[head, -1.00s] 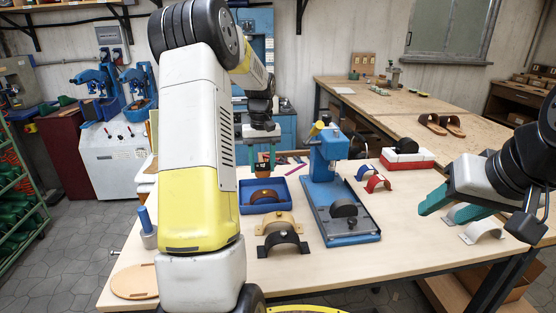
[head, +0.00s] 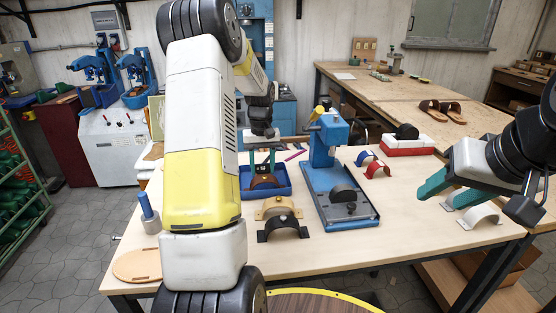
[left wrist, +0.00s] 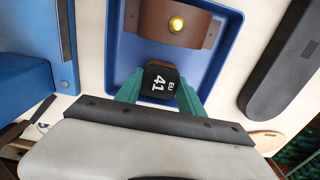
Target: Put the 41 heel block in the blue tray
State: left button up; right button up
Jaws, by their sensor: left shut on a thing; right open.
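The black heel block marked "EU 41" (left wrist: 160,80) is between the green fingers of my left gripper (left wrist: 160,92) in the left wrist view. The gripper is shut on it. The blue tray (left wrist: 122,45) lies beneath, with the block over its interior; I cannot tell whether it touches the floor. In the head view my left gripper (head: 262,164) points down at the far part of the blue tray (head: 284,191), and the block is hard to make out there. My right gripper (head: 436,198) is open and empty above the table's right side.
A brown strap piece (head: 267,182) with a brass stud is in the tray. Tan (head: 278,207) and black (head: 282,229) strap pieces lie in front. A blue press (head: 328,170) stands close right. Red and blue strap pieces (head: 377,169) lie beyond it.

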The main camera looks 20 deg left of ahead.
pick_arm(q)
jog(key=shift+f, duration=0.25)
dwell(0.5)
jog(key=o, duration=1.8)
jog(key=shift+o, duration=0.2)
jog(key=shift+r, duration=0.1)
jog(key=shift+r, duration=3.4)
